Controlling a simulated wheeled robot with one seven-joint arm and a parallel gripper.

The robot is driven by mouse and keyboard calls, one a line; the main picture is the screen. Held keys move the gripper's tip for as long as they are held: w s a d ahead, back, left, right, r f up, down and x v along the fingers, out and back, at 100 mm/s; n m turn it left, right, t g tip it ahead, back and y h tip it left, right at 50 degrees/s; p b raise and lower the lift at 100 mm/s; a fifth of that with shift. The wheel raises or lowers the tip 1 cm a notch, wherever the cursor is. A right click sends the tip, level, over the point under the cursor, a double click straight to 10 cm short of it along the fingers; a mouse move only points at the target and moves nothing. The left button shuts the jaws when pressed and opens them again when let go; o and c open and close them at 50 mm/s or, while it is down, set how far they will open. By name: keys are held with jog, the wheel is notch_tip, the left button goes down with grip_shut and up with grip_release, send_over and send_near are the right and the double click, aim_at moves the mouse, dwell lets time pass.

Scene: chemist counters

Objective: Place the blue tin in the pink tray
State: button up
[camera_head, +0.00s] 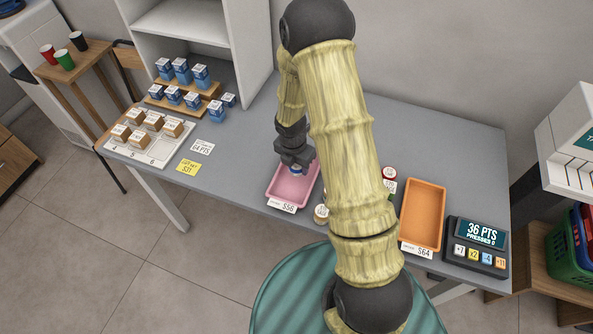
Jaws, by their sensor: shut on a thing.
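The pink tray (274,191) sits near the front edge of the grey counter, in the middle of the view, with a tag marked S56 on its front. My gripper (296,166) points down over the back part of this tray. It is shut on a small blue and white tin (297,171), whose top shows just below the fingers. The tin is inside the tray's outline. I cannot tell whether it touches the tray floor. My arm hides part of the counter to the right.
Blue and white boxes (172,95) stand on a stepped rack at the left. Brown boxes sit on a white numbered board (155,150). An orange tray (422,210) and a keypad display (478,243) are at right. Small round tins (321,212) stand beside my arm.

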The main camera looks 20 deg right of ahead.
aim_at(296, 167)
jog(key=shift+f, duration=1.85)
jog(key=shift+f, duration=0.2)
jog(key=o, duration=1)
jog(key=shift+r, duration=0.1)
jog(key=r, duration=0.8)
jog(key=s+a+r, duration=0.1)
jog(key=r, duration=0.3)
